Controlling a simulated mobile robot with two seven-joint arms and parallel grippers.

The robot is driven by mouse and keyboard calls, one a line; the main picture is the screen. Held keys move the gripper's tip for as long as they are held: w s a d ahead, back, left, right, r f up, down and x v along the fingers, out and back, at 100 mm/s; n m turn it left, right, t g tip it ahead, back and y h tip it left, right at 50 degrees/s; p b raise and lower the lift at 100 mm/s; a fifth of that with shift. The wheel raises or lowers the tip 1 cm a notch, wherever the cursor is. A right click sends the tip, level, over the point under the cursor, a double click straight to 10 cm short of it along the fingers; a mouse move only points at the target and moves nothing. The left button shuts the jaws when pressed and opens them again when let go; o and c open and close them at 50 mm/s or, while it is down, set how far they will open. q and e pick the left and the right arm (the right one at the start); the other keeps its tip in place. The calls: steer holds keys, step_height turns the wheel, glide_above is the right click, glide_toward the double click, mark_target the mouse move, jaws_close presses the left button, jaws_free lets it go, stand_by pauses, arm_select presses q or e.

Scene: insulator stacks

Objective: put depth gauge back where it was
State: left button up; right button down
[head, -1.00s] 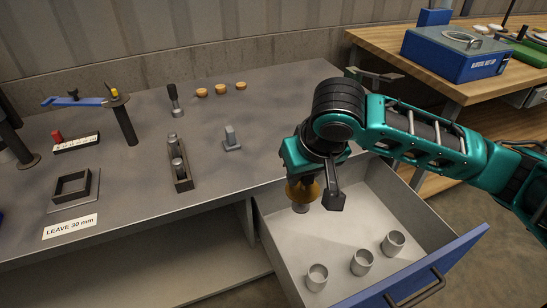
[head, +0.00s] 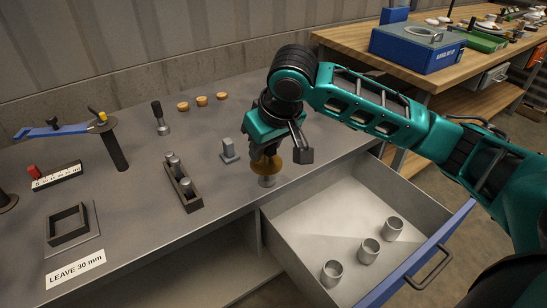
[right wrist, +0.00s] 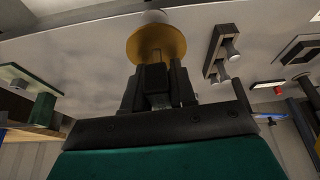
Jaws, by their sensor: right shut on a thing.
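My right gripper (head: 268,152) is shut on an amber-brown disc (head: 266,166) with a pale metal end (head: 267,181) below it. It holds this piece at the bench's front edge, beside the open drawer; I cannot tell whether the metal end touches the bench. In the right wrist view the amber disc (right wrist: 150,44) sits at the fingertips (right wrist: 157,75). I cannot surely tell which thing is the depth gauge. A white scale block with a red knob (head: 57,175) lies at the left of the bench, and a small grey upright block (head: 229,150) stands left of my gripper. My left gripper is not in view.
The open drawer (head: 300,228) holds three metal cups (head: 369,250).

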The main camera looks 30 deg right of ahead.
steer(key=w+d+r+n+g+y+p, duration=0.1)
steer(key=w+d+r+n+y+p, duration=0.25)
steer(key=w+d+r+n, duration=0.65)
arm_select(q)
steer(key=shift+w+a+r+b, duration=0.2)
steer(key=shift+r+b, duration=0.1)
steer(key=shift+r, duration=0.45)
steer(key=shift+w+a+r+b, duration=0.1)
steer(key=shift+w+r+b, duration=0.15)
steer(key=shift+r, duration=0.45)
arm_select(e)
steer(key=shift+m+h, duration=0.35)
steer(key=shift+m, duration=0.55)
steer(key=shift+w+d+f, duration=0.2)
steer(key=shift+d+f, duration=0.1)
steer(key=shift+f, duration=2.75)
steer(key=shift+w+d+f, duration=0.2)
steer(key=shift+d+f, duration=0.1)
steer(key=shift+f, duration=2.7)
steer(key=shift+w+d+f, duration=0.2)
steer(key=shift+d+f, duration=0.1)
steer(key=shift+f, duration=2.75)
steer(key=shift+f, duration=0.1)
steer(key=c, duration=0.9)
jaws_free()
steer(key=shift+g, duration=0.3)
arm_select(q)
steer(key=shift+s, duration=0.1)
